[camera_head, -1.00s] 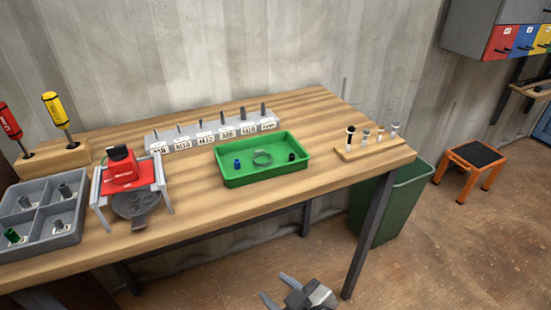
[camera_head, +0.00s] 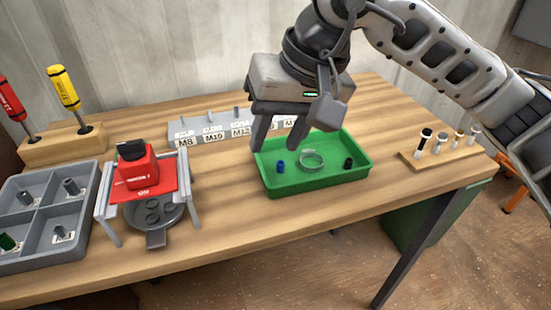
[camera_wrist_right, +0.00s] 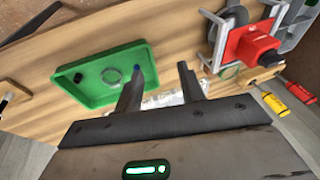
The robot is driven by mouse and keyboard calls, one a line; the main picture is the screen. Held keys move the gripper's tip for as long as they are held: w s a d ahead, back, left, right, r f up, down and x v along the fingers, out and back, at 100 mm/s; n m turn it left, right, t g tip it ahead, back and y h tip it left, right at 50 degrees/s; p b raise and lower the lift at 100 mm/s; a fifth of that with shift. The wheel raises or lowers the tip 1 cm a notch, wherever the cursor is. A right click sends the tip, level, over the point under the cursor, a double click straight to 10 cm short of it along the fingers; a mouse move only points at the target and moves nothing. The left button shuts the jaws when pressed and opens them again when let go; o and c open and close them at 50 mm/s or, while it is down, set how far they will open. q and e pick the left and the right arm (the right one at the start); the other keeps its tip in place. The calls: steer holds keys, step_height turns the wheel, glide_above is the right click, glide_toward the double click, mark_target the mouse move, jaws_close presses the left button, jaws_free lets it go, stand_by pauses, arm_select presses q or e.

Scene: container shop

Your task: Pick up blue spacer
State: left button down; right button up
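The blue spacer (camera_head: 280,167) is a small dark-blue cylinder standing in the left part of the green tray (camera_head: 318,187). It also shows in the right wrist view (camera_wrist_right: 137,68), close to the tip of one finger. My right gripper (camera_head: 278,142) is above the tray's back left side, pointing down with its fingers apart and nothing between them. Its open fingers also show in the right wrist view (camera_wrist_right: 158,82). The gripper is apart from the spacer. My left gripper is not in view.
A clear ring (camera_head: 311,160) and a black spacer (camera_head: 348,163) are in the tray too. A red device on a stand (camera_head: 142,172) is left of it. A grey labelled rack (camera_head: 207,130) stands behind, and a wooden peg holder (camera_head: 445,159) is at right.

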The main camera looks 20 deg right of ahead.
steer(key=w+d+r+t+h, duration=0.2)
steer(key=w+d, duration=0.1)
steer(key=d, duration=0.1)
glide_toward(281, 164)
steer(key=shift+w+a+f+n, duration=0.15)
steer(key=shift+w+f, duration=0.1)
steer(key=shift+f, duration=0.15)
steer(key=shift+w+f+n, duration=0.15)
steer(key=shift+w+f, duration=0.1)
steer(key=shift+f, duration=0.15)
steer(key=shift+s+p+x, duration=0.1)
steer(key=shift+p+x, duration=0.3)
steer(key=shift+x, duration=1.05)
steer(key=shift+s+p+x, duration=0.15)
steer(key=shift+p+x, duration=0.2)
steer(key=shift+x, duration=1.1)
steer(key=shift+a, duration=0.15)
jaws_close()
